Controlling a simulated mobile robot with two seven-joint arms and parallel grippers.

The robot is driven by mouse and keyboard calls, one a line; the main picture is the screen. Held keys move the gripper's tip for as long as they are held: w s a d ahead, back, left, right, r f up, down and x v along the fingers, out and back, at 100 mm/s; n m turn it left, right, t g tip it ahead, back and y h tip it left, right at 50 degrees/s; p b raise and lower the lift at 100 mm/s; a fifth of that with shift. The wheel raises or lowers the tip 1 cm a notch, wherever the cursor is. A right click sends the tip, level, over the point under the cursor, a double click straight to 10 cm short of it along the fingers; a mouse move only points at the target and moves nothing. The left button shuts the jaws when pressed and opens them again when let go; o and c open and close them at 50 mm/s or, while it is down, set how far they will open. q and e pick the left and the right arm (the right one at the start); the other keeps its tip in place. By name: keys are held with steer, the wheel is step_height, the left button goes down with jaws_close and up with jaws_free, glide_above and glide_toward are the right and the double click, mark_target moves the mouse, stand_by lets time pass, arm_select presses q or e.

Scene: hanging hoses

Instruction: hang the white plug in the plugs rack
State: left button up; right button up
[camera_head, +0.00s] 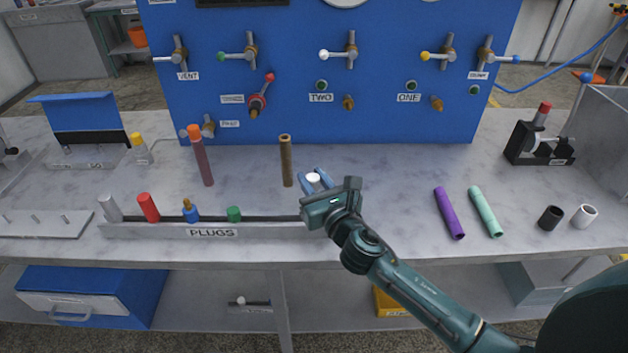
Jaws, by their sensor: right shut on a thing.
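The white plug (313,179) shows as a small white round end between the blue fingertips of my right gripper (314,183). My right gripper is shut on it, above or just behind the right end of the plugs rack (275,231); the exact height is hard to tell. The wrist hides that end of the rack and most of the plug. The rack is a long grey bar labelled PLUGS at the table's front edge. It holds a pale grey, a red, a blue-and-brass and a green plug on its left half. My left gripper is not in view.
An upright brown tube (286,160) and a red tube with an orange top (200,155) stand behind the rack. Purple (449,213) and mint (485,211) tubes lie right of my wrist. A blue valve panel (380,115) closes off the back.

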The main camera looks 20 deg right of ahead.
steer(key=shift+f+b, duration=1.25)
steer(key=shift+f, duration=0.1)
step_height(320, 180, down, 3)
steer(key=shift+r+b, duration=0.1)
steer(key=shift+b, duration=1.1)
arm_select(q)
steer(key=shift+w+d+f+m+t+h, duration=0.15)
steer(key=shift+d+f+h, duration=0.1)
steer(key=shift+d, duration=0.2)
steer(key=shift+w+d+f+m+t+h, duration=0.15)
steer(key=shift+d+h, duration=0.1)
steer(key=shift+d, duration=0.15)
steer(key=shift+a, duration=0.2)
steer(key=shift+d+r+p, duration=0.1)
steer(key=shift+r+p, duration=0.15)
steer(key=shift+p, duration=0.05)
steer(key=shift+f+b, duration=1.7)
arm_select(e)
steer(key=shift+f, duration=2.05)
